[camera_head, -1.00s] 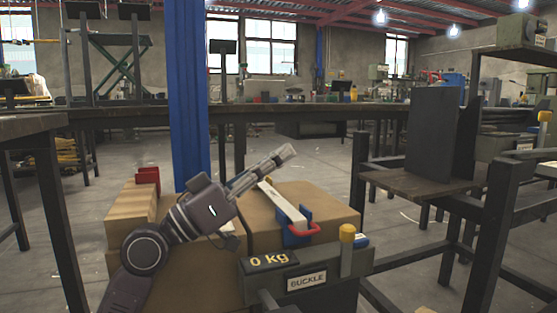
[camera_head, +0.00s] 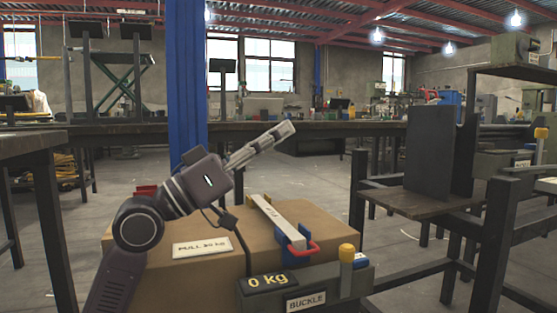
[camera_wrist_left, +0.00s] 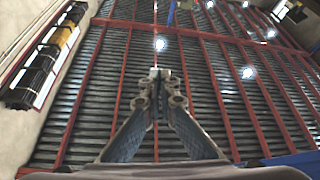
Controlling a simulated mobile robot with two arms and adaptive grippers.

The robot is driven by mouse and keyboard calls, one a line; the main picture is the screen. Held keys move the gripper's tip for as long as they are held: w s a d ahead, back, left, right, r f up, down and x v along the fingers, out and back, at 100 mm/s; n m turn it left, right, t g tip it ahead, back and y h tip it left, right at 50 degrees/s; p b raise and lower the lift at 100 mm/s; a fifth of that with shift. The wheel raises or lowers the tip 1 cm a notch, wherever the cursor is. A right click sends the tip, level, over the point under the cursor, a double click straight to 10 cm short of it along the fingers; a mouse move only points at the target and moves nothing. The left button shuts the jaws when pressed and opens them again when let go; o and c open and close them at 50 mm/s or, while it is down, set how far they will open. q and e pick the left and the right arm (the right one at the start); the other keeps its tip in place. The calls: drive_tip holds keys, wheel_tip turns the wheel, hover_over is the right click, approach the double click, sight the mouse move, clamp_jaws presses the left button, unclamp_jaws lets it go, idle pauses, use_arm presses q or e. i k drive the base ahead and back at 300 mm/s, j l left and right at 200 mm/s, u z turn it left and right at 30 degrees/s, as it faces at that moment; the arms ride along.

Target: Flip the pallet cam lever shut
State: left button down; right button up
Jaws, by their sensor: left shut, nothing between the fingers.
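A buckle with a red handle (camera_head: 303,250) and a blue body sits at the near end of a pale strap (camera_head: 264,210) over a cardboard box (camera_head: 320,218). The red handle lies low over the box's near edge. I cannot tell which part is the cam lever. My left gripper (camera_head: 285,130) is shut and empty, raised above the box and pointing up to the right, apart from the strap and buckle. In the left wrist view its closed fingertips (camera_wrist_left: 155,75) show against the ceiling. My right gripper is out of view.
A grey unit with a "0 kg" display (camera_head: 267,282), a BUCKLE label (camera_head: 305,301) and a yellow-topped post (camera_head: 346,258) stands in front of the box. A "PULL 20 kg" label (camera_head: 201,247) lies on the box. A dark frame with a shelf (camera_head: 420,200) stands at right.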

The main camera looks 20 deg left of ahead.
sight(347, 252)
drive_tip(key=k+l, duration=0.25)
drive_tip(key=k, duration=0.25)
drive_tip(key=k+l, duration=0.2)
drive_tip(key=k, duration=0.25)
